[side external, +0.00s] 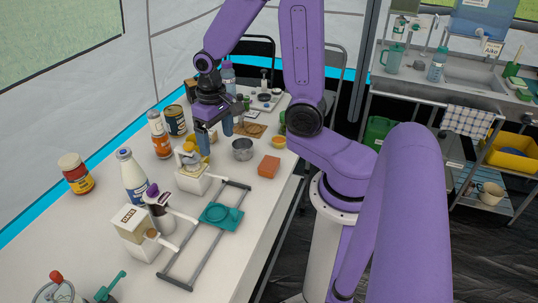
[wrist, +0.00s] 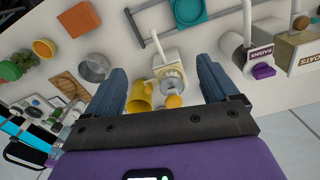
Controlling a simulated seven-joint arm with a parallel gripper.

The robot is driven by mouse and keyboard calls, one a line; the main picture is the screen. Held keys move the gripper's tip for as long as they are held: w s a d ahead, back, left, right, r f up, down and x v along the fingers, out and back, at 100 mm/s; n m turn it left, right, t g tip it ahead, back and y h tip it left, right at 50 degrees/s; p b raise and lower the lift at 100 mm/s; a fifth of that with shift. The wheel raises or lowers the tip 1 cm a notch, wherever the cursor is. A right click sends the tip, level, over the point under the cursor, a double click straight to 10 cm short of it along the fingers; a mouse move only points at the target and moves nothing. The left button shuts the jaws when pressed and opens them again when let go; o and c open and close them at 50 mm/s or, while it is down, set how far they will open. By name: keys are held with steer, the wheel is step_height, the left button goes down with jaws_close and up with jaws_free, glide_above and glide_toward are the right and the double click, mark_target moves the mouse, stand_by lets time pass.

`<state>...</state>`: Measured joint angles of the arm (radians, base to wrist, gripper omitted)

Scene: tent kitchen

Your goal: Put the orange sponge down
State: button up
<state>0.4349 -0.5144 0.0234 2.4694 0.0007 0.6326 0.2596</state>
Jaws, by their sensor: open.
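The orange sponge (side external: 269,166), a flat block, lies on the white table (side external: 232,192) near its right edge, just right of the metal bowl. In the wrist view the sponge (wrist: 78,19) is at the top left, well outside my fingers. My gripper (side external: 214,129) is open above the table, behind and left of the sponge and apart from it. In the wrist view my gripper (wrist: 161,66) has its two blue fingers spread. Nothing is held; a yellow mug (wrist: 139,97) and a white dispenser (wrist: 171,66) show between and beyond them.
A metal bowl (side external: 242,149) and an orange bowl (side external: 278,142) stand near the sponge. A rack with a teal dish (side external: 221,216) lies in front. Jars, a milk bottle (side external: 133,178) and an oats dispenser (side external: 137,232) stand left. Bare table surrounds the sponge's front side.

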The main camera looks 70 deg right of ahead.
steer(key=s+a+r+n, duration=0.3)
steer(key=s+a+n, duration=0.1)
steer(key=s+n, duration=0.3)
steer(key=s+a+r+n, duration=0.2)
steer(key=s+a+n, duration=0.3)
steer(key=s, duration=0.5)
steer(key=n, duration=0.2)
steer(key=shift+s+r+n, duration=0.3)
steer(key=shift+s+r, duration=0.1)
